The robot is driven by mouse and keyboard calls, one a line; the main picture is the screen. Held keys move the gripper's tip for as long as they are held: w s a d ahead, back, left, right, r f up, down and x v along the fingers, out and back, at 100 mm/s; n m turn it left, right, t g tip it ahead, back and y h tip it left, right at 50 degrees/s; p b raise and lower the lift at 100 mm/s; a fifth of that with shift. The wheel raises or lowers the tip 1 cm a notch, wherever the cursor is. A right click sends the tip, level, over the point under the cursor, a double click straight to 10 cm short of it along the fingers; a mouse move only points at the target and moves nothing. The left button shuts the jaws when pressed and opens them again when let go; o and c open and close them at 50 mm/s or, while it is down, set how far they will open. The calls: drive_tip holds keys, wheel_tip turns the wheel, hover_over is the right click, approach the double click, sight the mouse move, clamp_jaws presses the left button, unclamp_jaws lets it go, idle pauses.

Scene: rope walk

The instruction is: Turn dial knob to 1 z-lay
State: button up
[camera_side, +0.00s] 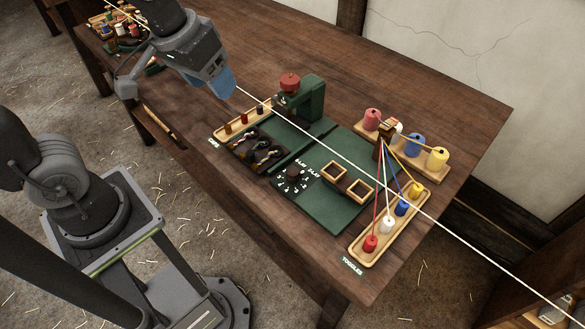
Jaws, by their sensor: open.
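The dial knob (294,173) is small, round and dark brown. It stands on the green board near the table's front edge, with white marks around its front side. White lettering that appears to read S-LAY and Z-LAY (308,168) is printed just behind and to the right of it. Which mark the knob points to is too small to tell. My gripper (222,82) is open, up and to the left of the knob and well apart from it, near the white rope. Its fingertips are hard to make out, and I see nothing held in it.
A white rope (330,148) runs diagonally across the bench. A green press with a red top (290,82) stands behind the knob. Wooden frames (347,183) lie to its right, a dark tray (258,152) to its left. The toggle tray (362,257) holds coloured pegs with cords.

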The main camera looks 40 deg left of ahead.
drive_tip(key=w+d+f+n+g, duration=0.2)
drive_tip(key=w+d+f, duration=0.25)
drive_tip(key=w, duration=0.25)
drive_tip(key=n+g, duration=0.2)
hover_over(292, 172)
wheel_tip(292, 172, down, 8)
wheel_tip(292, 172, down, 14)
drive_tip(key=shift+r, duration=0.25)
drive_tip(key=c, duration=0.9)
